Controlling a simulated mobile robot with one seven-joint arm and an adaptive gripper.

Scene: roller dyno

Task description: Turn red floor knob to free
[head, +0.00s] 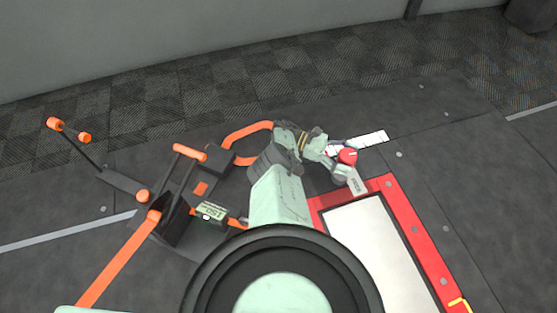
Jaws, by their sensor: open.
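The red floor knob (347,156) shows as a small round red cap near the far corner of a red-framed floor panel. A white label strip (370,140) lies just behind it. A small light label plate (357,181) is just in front of it. My gripper (341,162) is open at the knob, with its fingers close beside it. I cannot tell whether the fingers touch the knob. My arm and wrist hide part of the floor to the left of the knob. The knob's pointer direction is too small to read.
The red frame (418,230) surrounds a pale panel (370,240). To the left stands a dark device with orange handles (190,152) and a small display (211,211). A lever with orange ends (85,137) reaches further left. Open dark floor lies right of the frame.

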